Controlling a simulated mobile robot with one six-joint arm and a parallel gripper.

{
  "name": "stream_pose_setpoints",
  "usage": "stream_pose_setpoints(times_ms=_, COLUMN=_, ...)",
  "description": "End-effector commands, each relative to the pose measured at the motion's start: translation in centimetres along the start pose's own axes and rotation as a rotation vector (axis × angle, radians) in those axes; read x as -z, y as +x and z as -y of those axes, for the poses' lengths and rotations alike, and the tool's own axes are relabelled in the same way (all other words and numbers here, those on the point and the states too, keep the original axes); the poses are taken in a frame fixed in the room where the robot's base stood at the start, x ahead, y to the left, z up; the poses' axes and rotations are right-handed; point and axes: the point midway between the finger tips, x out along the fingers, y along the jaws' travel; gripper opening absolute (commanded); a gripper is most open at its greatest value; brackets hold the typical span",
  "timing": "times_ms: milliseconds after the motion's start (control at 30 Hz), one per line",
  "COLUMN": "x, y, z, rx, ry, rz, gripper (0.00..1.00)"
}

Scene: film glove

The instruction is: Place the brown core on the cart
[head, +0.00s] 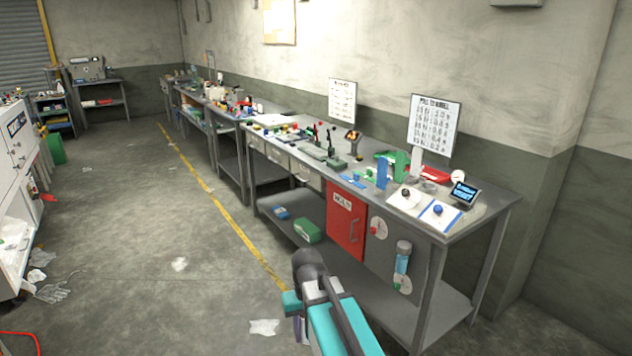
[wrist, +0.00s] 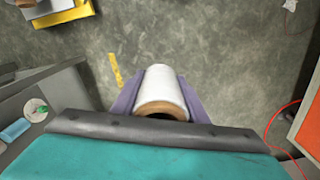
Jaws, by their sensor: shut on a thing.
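The brown core (wrist: 162,107) shows in the wrist view as a brown ring at the near end of a white roll (wrist: 163,84). The roll lies between the two purple fingers of my gripper (wrist: 160,92), which is shut on it and holds it above the grey floor. Its near end is partly hidden behind the dark wrist edge. In the head view my arm is at the bottom centre, in front of the workbench, and the roll is hidden. I cannot make out the cart for certain in either view.
A long workbench (head: 432,232) with tools and a red door (head: 345,220) runs along the right. Open floor (head: 150,240) with a yellow line and scraps lies left. A yellow-edged thing (wrist: 62,15) is at the wrist view's top left; an orange panel (wrist: 306,125) and red cable are right.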

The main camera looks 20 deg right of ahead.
Motion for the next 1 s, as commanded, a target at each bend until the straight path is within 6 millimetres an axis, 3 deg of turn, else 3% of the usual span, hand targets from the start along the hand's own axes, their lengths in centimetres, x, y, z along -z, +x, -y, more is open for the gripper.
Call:
stream_pose_setpoints(times_ms=367, x=0.0, y=0.1, z=0.2, rx=0.0, ry=-0.002, rz=0.0, gripper=0.18)
stream_pose_setpoints(times_ms=567, x=0.3, y=1.3, z=-0.9, rx=0.0, ry=0.032, rz=0.0, gripper=0.18)
stream_pose_setpoints(times_ms=767, x=0.9, y=4.0, z=-3.9, rx=0.0, ry=0.121, rz=0.001, gripper=0.18)
stream_pose_setpoints(times_ms=1000, x=1.5, y=8.0, z=-8.7, rx=0.0, ry=0.268, rz=0.001, gripper=0.18)
